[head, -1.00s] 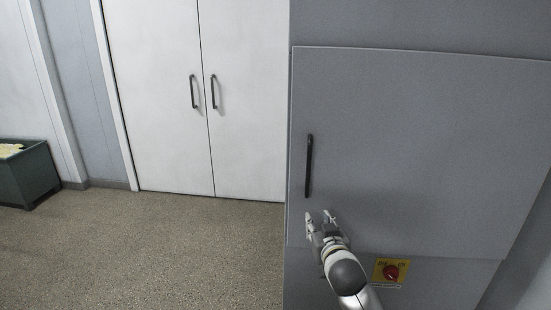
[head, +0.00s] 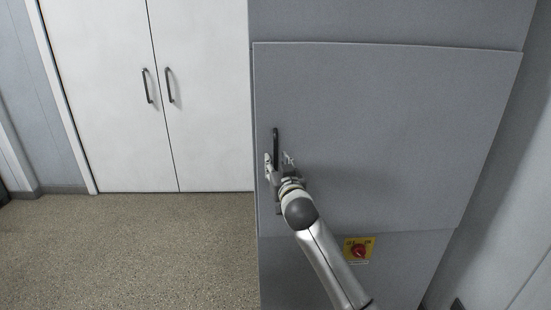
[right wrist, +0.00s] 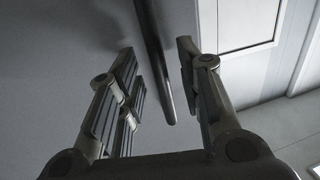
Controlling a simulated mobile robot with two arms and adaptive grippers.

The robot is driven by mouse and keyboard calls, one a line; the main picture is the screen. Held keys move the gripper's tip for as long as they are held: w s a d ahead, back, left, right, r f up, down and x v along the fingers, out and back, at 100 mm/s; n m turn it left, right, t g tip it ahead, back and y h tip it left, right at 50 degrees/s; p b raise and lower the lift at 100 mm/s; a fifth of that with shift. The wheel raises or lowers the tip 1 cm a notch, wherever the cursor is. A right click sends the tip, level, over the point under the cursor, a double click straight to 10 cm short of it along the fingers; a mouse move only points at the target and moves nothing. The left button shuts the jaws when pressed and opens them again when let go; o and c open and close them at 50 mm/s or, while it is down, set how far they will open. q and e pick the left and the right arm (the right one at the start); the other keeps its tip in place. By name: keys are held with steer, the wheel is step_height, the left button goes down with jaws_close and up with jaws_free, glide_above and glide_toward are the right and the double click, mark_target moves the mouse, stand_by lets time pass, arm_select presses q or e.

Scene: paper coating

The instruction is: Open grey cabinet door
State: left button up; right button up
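The grey cabinet door (head: 390,130) fills the right half of the head view and looks closed. Its black vertical bar handle (head: 276,146) is near the left edge of the door. My right gripper (head: 279,161) is at the lower part of the handle, with one finger on each side of it. In the right wrist view the fingers of the right gripper (right wrist: 160,90) are spread apart, and the handle (right wrist: 155,55) runs down between them, with a gap on both sides. My left gripper is not in view.
A red knob on a yellow plate (head: 359,250) is below the door, right of my arm. White double doors (head: 160,100) with dark handles stand at the back left. The speckled floor (head: 160,250) at the left is clear.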

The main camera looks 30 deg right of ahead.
steer(key=shift+x, duration=1.1)
jaws_close()
